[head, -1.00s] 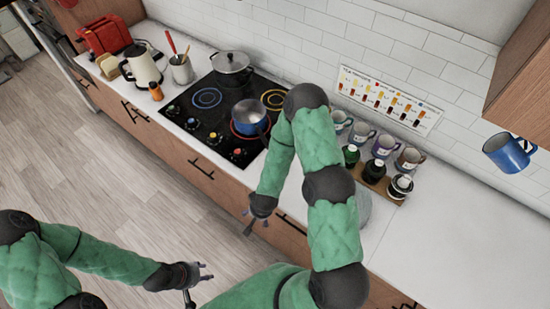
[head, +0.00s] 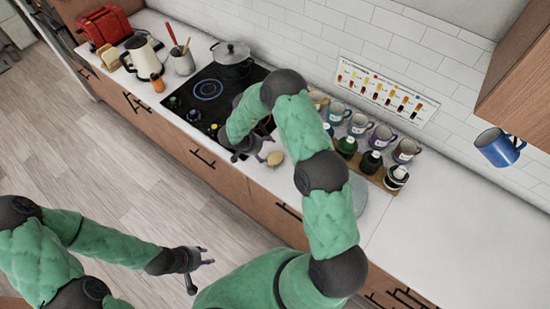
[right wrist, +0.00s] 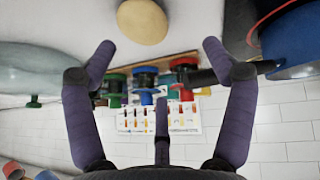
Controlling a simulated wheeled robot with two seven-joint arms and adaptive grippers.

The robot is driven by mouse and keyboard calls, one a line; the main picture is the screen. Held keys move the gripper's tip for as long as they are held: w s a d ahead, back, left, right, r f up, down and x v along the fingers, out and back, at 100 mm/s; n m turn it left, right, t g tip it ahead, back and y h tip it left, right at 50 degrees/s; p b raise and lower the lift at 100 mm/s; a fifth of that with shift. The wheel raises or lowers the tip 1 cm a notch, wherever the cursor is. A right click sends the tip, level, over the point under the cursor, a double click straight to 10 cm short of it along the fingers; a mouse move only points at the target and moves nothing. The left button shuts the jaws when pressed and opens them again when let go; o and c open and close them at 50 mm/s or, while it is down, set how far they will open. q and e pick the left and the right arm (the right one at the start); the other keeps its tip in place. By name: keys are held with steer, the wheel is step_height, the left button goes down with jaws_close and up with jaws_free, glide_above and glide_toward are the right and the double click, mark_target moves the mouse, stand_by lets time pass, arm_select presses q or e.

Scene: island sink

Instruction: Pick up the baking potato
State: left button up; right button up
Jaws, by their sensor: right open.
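The baking potato (head: 275,158), a small tan oval, lies on the white counter just right of the stove's front corner. In the right wrist view the potato (right wrist: 142,21) shows at the top, whole and clear of the fingers. My right gripper (head: 259,152) is close beside it, to its left in the head view. In the right wrist view the right gripper's fingers (right wrist: 160,58) are spread wide with nothing between them. My left gripper (head: 204,258) is over the floor in front of the cabinets, away from the counter, with its fingers apart and empty.
The black stove (head: 188,110) holds a lidded pot (head: 232,66); a blue pan (right wrist: 290,40) shows at right in the wrist view. A wooden tray with mugs and bottles (head: 372,162) stands behind the potato. A grey round plate (head: 359,194) lies to the right. The right counter is clear.

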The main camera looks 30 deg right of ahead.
mark_target(273, 155)
steer(key=f+g, duration=0.1)
steer(key=d+f+m, duration=0.1)
steer(key=shift+s+f+g+y, duration=0.15)
steer(key=shift+f+g+y, duration=0.15)
steer(key=shift+f+g, duration=0.1)
steer(key=p+x, duration=0.1)
steer(key=x, duration=0.3)
steer(key=shift+s+d, duration=0.15)
steer(key=shift+d+f+p, duration=0.25)
steer(key=shift+f+p, duration=0.05)
steer(key=shift+f, duration=0.05)
steer(key=c, duration=1.3)
